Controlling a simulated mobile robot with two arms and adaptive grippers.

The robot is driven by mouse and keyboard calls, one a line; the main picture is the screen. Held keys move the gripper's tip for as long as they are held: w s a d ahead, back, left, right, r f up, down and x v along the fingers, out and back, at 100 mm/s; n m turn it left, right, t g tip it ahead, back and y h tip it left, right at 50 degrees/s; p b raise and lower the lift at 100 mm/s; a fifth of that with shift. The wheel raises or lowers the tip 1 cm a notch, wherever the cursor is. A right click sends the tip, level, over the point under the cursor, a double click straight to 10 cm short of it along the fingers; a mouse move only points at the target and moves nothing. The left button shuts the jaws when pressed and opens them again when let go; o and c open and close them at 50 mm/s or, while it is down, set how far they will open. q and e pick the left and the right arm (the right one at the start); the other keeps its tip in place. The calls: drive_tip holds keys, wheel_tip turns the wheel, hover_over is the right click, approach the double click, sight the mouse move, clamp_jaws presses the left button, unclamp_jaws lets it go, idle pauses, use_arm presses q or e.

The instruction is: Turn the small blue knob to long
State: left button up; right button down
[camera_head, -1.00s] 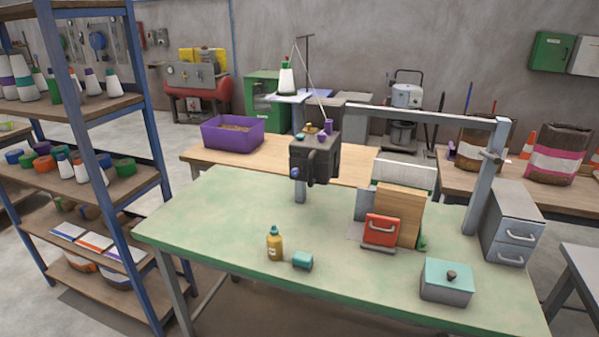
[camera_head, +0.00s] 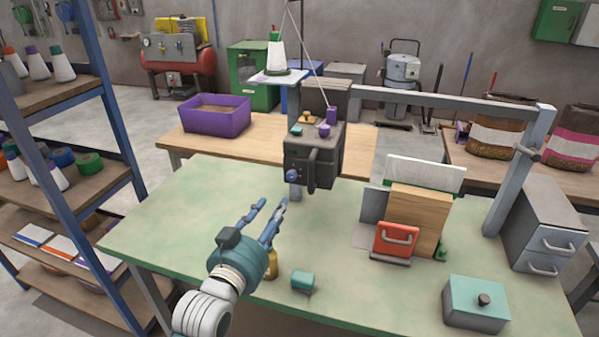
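The dark machine head (camera_head: 322,160) stands on a post at the back of the green-topped table. A small blue knob (camera_head: 292,176) is on the lower left of its front face; its setting marks are too small to read. My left gripper (camera_head: 272,204) reaches in from the bottom, below and a little left of the knob. Its two blue fingers are apart, pointing toward the machine, with nothing between them. It does not appear to touch the knob. My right gripper is not in view.
A yellow bottle (camera_head: 272,262) is partly hidden behind my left gripper. A teal block (camera_head: 303,282) lies right of it. A red-fronted box with a handle (camera_head: 396,240) and a teal-lidded box (camera_head: 476,303) stand to the right. The table's left part is clear.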

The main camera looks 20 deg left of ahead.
sight(290, 178)
use_arm(q)
drive_tip(key=w, duration=0.3)
drive_tip(key=w+r+p, duration=0.1)
drive_tip(key=w, duration=0.3)
drive_tip(key=w+r+p, duration=0.1)
drive_tip(key=w, duration=0.2)
drive_tip(key=shift+w+d, duration=0.35)
drive_tip(key=shift+d, duration=0.05)
drive_tip(key=shift+f, duration=0.1)
drive_tip(key=shift+c, duration=0.5)
clamp_jaws()
